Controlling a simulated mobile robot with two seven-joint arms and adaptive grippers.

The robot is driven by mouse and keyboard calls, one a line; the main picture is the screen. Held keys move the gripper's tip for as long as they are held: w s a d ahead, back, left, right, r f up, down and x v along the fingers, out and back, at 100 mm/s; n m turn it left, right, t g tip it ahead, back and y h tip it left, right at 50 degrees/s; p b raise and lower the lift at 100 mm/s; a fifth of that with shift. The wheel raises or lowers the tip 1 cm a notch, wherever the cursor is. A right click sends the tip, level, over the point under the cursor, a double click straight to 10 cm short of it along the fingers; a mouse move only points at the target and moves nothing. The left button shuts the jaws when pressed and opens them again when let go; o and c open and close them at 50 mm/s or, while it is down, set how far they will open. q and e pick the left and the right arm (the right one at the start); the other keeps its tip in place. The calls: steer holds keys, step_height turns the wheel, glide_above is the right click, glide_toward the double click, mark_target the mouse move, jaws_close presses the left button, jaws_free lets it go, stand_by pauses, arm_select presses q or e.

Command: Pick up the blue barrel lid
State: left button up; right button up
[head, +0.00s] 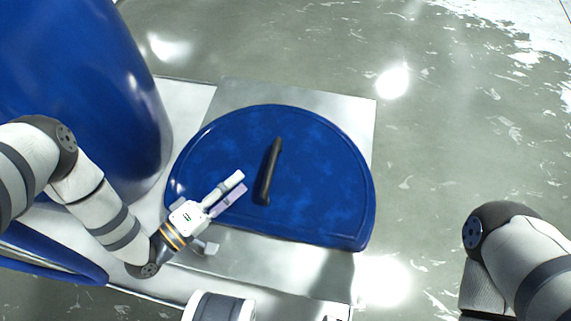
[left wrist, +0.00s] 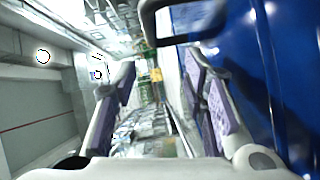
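The blue barrel lid (head: 320,180) is a half-round plate lying on a silver metal surface in the head view. A black bar handle (head: 270,170) stands up near its middle. My left gripper (head: 232,187) is over the left part of the lid, left of the handle and apart from it. In the left wrist view its fingers with purple pads (left wrist: 163,85) are spread with nothing between them. The handle (left wrist: 182,35) shows there at the top, and the blue lid (left wrist: 275,60) fills the right side. My right gripper is out of view.
A large blue barrel (head: 80,70) stands at the upper left, close to my left arm. The silver surface (head: 340,105) ends at an edge right of the lid. Grey floor (head: 460,130) beyond is clear. A white and grey cylindrical part shows at the bottom.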

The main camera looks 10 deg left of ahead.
mark_target(273, 153)
arm_select(q)
steer(key=b+x, duration=0.1)
steer(key=x, duration=0.5)
steer(key=shift+d+r, duration=0.15)
steer(key=x, duration=0.1)
steer(key=b+x, duration=0.1)
steer(key=x, duration=0.1)
steer(key=d+b+x, duration=0.1)
steer(key=x, duration=0.1)
steer(key=shift+s+r, duration=0.1)
steer(key=shift+r, duration=0.2)
jaws_close()
steer(key=shift+r, duration=0.1)
